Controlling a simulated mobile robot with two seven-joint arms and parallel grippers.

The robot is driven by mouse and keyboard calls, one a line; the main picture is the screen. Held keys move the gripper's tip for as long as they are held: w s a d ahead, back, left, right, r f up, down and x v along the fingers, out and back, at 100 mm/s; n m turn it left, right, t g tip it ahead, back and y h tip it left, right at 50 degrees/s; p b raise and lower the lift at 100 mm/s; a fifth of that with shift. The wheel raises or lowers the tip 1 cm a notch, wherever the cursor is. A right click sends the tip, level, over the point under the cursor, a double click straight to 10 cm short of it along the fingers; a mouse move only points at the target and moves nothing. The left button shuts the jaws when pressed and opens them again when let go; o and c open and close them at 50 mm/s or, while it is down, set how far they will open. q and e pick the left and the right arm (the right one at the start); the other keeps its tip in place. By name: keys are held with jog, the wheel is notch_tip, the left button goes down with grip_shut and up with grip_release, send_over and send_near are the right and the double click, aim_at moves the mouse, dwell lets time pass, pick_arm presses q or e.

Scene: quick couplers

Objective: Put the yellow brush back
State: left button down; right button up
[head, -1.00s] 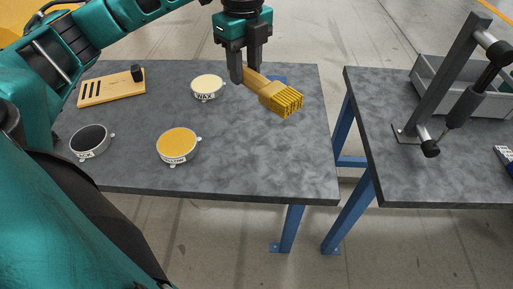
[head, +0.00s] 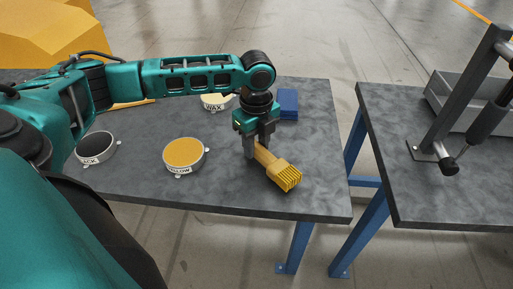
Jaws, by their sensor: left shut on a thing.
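The yellow brush (head: 279,169) has a wooden handle and a wide yellow bristle head. My left gripper (head: 259,150) is shut on its handle, with the bristle head pointing to the lower right. The brush is over the right part of the left table; I cannot tell whether it touches the top. The yellow tin (head: 184,153) stands open to the left of the gripper. The wooden holder (head: 133,103) is at the back left, mostly hidden by my left arm. My right gripper is not in view.
A black tin (head: 96,147) stands at the left and a wax tin (head: 215,102) behind my arm. A blue block (head: 288,103) lies at the back. The right table (head: 400,180) bears a grey stand (head: 462,100) and a grey bin (head: 447,97). A gap separates the tables.

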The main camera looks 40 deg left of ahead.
pick_arm(q)
jog(key=shift+f, duration=0.5)
jog(key=c, duration=0.7)
grip_release()
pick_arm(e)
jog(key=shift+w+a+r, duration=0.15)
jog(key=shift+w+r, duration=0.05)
pick_arm(q)
jog(key=shift+r, duration=0.25)
notch_tip(320, 180, up, 12)
jog(key=shift+f+p, duration=0.25)
jog(key=shift+p, duration=0.85)
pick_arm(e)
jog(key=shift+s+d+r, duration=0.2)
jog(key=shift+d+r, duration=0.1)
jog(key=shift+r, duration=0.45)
pick_arm(q)
jog(key=shift+f, duration=0.1)
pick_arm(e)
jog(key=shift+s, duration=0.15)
